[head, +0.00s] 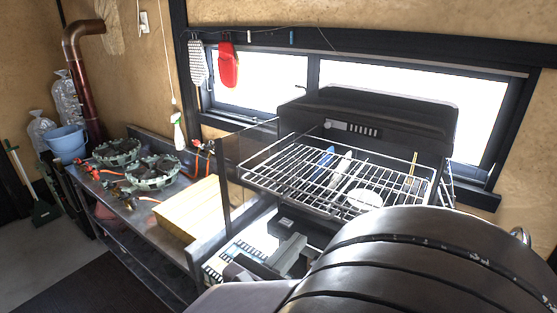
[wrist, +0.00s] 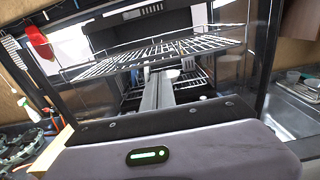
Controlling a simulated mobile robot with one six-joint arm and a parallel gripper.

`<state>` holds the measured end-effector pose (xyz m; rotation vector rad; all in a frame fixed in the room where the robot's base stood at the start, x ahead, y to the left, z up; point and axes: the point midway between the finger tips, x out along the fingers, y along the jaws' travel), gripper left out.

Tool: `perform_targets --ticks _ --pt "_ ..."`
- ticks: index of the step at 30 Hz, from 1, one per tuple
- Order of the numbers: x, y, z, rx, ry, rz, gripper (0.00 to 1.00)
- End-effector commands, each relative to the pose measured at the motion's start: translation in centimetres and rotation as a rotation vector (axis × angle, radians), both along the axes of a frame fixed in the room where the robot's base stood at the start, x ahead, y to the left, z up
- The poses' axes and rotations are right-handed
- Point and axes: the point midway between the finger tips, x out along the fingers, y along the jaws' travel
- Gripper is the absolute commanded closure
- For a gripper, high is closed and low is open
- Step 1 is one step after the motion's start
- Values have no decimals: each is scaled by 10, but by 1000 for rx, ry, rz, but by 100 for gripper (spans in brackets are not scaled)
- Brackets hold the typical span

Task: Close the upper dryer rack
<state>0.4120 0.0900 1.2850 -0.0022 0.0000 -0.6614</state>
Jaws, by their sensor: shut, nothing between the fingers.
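The upper dryer rack (head: 290,178) is a wire grid that sticks out from the front of the black dryer (head: 395,112). It holds a white bowl (head: 365,198), a blue utensil (head: 325,158) and a white utensil (head: 342,163). In the wrist view the upper rack (wrist: 125,62) spans the upper middle, above my fingers. My gripper (head: 290,256) is below the rack's level in the head view, partly hidden by my arm. In the wrist view my gripper (wrist: 158,78) is shut and empty, its fingers pointing towards the dryer. I cannot tell whether it touches anything.
A lower rack (wrist: 135,95) shows inside the dryer behind my fingers. Left of the dryer, a counter holds a wooden board (head: 190,208) and two gas burners (head: 150,172). A sink (wrist: 290,105) lies to the right in the wrist view.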

Motion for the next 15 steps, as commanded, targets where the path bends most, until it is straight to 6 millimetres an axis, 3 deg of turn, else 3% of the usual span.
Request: perform_targets --ticks 9,15 --pt "48 -39 -1 1 -1 -5 100" --pt "60 -48 0 1 0 -2 100"
